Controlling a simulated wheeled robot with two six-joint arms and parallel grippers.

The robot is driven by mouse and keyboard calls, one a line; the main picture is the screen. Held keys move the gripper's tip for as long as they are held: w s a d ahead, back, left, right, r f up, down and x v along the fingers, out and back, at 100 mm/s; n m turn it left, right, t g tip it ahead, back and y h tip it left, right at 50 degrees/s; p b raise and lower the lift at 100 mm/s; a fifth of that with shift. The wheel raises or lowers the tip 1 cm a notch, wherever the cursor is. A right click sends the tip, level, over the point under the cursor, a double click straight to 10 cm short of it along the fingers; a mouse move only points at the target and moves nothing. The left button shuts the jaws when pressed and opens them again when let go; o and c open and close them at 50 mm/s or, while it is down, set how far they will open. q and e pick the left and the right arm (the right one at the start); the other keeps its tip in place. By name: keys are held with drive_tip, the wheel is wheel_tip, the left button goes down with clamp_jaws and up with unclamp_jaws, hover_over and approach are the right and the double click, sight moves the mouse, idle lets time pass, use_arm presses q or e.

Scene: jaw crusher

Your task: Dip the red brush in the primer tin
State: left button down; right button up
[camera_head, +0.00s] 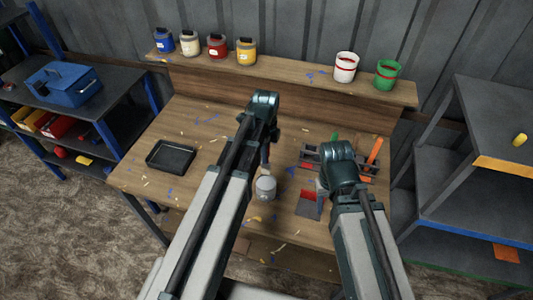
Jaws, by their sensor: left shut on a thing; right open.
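A small grey-white open tin (265,187) stands on the workbench, just below my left gripper (265,152). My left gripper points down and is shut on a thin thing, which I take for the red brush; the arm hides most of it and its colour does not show. I cannot tell whether its lower end is inside the tin or only above it. My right gripper (322,187) is open, low over the right part of the bench, partly hidden by its own wrist.
A dark rack (368,169) with an orange and a green handle stands behind my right gripper. A red and grey piece (308,204) lies beside it. A black tray (171,157) lies at the left. Several paint tins, including a white one (345,67), stand on the back shelf.

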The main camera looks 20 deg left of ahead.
sight(266, 167)
use_arm(q)
drive_tip(key=shift+f+b, duration=3.75)
drive_tip(key=shift+f, duration=0.2)
drive_tip(key=shift+r+p, duration=2)
wheel_tip(266, 167, up, 5)
drive_tip(key=p, duration=0.5)
drive_tip(key=shift+r, duration=0.1)
